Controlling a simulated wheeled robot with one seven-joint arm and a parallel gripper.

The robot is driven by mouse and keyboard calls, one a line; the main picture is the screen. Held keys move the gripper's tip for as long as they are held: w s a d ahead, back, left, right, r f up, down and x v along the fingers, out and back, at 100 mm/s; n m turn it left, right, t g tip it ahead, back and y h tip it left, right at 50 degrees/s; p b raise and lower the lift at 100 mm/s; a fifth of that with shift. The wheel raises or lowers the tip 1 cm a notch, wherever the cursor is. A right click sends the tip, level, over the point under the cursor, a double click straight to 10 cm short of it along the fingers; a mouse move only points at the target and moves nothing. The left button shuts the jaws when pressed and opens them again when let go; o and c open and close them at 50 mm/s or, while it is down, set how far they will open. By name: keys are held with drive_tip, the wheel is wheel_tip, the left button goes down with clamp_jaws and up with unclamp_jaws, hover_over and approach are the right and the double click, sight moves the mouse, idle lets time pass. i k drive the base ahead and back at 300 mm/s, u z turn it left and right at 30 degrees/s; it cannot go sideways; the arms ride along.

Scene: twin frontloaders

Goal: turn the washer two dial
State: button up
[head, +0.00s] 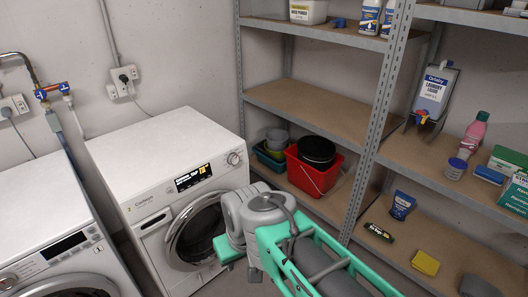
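Two white front-loading washers stand side by side. The middle washer (135,152) has a lit display (193,177) and a round silver dial (234,158) at the right end of its panel. The left washer (28,222) is cut off by the frame; its own dial (8,281) sits at the left of its panel. No label that I can read says which is washer two. My grey and green arm reaches in from the lower right, in front of the middle washer's door (197,235). The fingers of my gripper do not show. Both dials are unobstructed in this view.
A metal shelf unit with brown boards (312,107) stands right of the middle washer, close to my arm. It holds a red bucket (312,177), a laundry liquid container (432,93), a pink bottle (474,133) and a yellow cloth (425,263). Space above both washers is free.

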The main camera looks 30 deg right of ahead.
sight(233, 160)
drive_tip(key=i, duration=1)
drive_tip(key=u, duration=0.45)
